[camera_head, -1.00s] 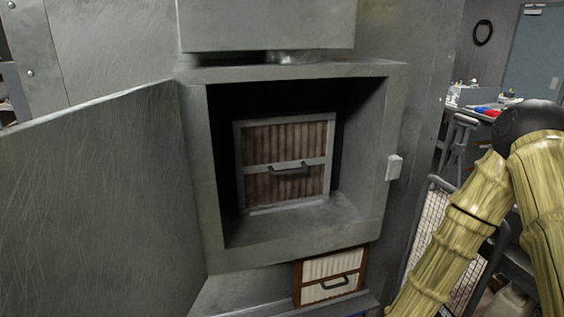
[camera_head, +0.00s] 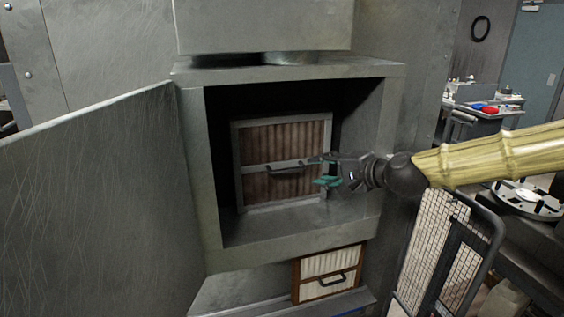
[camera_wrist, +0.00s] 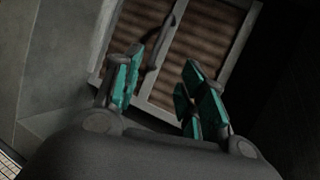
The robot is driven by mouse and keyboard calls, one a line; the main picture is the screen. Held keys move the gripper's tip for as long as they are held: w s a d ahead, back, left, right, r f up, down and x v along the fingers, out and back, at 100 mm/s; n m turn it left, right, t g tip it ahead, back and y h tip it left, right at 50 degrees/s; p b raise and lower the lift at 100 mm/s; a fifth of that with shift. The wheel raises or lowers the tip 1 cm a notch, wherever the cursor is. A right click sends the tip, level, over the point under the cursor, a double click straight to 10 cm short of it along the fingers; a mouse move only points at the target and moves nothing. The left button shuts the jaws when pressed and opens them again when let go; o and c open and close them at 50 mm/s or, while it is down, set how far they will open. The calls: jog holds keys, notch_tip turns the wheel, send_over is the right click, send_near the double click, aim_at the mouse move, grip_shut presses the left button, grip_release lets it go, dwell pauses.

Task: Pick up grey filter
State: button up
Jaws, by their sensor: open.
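The grey-framed filter (camera_head: 257,187) with brown pleats stands upright inside the open metal housing. A dark handle (camera_head: 290,169) crosses its middle bar. My gripper (camera_head: 322,169) is in the housing opening, at the right part of the filter, with its fingers pointing left toward the handle. In the wrist view the teal-padded fingers of my gripper (camera_wrist: 158,82) are spread apart with nothing held between them. The filter (camera_wrist: 193,38) lies beyond them, tilted in that picture, and its handle (camera_wrist: 163,43) shows beyond the left finger. Whether a fingertip touches the handle is unclear.
The housing's rim (camera_head: 213,165) surrounds the opening, with its door (camera_head: 95,205) swung open to the left. A second filter with a brown frame and cream pleats (camera_head: 330,264) stands below. A mesh panel (camera_head: 428,250) stands at right, with a cluttered bench (camera_head: 480,110) behind.

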aim_at(295, 170)
jog(key=shift+f+p+x, duration=0.15)
jog(key=shift+p+x, duration=0.75)
jog(key=shift+x, duration=1.75)
jog(key=shift+f+p+x, duration=0.15)
jog(key=shift+p+x, duration=0.75)
jog(key=shift+x, duration=1.7)
jog(key=shift+d, duration=0.2)
grip_shut()
